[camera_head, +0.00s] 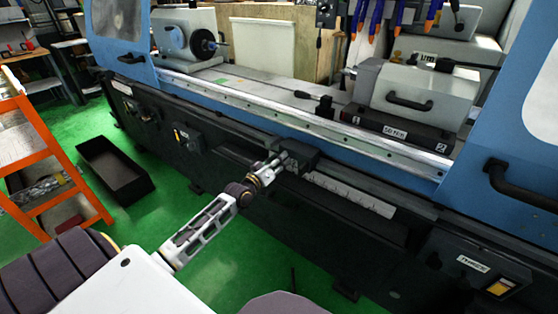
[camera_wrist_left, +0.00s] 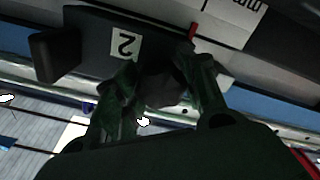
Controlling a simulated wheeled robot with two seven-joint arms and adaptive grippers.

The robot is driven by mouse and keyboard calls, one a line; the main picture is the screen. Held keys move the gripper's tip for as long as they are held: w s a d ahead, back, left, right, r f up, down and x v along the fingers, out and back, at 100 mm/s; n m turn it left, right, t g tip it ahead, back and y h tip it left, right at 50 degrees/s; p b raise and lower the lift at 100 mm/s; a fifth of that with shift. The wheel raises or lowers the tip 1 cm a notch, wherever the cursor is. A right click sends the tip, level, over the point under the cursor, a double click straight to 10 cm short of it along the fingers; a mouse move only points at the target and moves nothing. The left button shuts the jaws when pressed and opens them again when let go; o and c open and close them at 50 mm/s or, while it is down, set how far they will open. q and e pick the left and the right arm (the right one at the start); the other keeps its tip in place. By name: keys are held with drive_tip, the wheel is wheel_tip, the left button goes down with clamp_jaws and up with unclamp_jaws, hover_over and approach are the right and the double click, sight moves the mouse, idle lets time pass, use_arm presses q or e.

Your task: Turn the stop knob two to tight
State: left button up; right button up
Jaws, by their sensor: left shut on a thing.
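My left gripper (camera_head: 277,163) reaches up to a small dark block (camera_head: 302,154) on the front of the machine. In the left wrist view, the gripper (camera_wrist_left: 160,95) has its two fingers on either side of a dark knob (camera_wrist_left: 163,88) and is shut on it. A dark housing (camera_wrist_left: 95,40) with a white label marked 2 (camera_wrist_left: 125,44), upside down in this view, lies just beyond the fingers. The knob's lower part is hidden by the fingers and palm. In the head view the knob is hidden by the gripper. My right gripper is not in view.
The blue and black grinder (camera_head: 225,105) fills the middle. A white scale strip (camera_head: 350,194) lies to the right of the block. An orange ladder (camera_head: 35,140) and a black open bin (camera_head: 115,170) stand on the green floor at left.

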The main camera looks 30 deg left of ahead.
use_arm(q)
drive_tip(key=shift+f, duration=0.15)
idle(0.3)
drive_tip(key=o, duration=1)
drive_tip(key=shift+o, duration=0.2)
drive_tip(key=shift+s, duration=0.1)
drive_tip(key=s, duration=1.1)
drive_tip(key=shift+s+a, duration=0.35)
drive_tip(key=shift+a, duration=0.1)
idle(0.3)
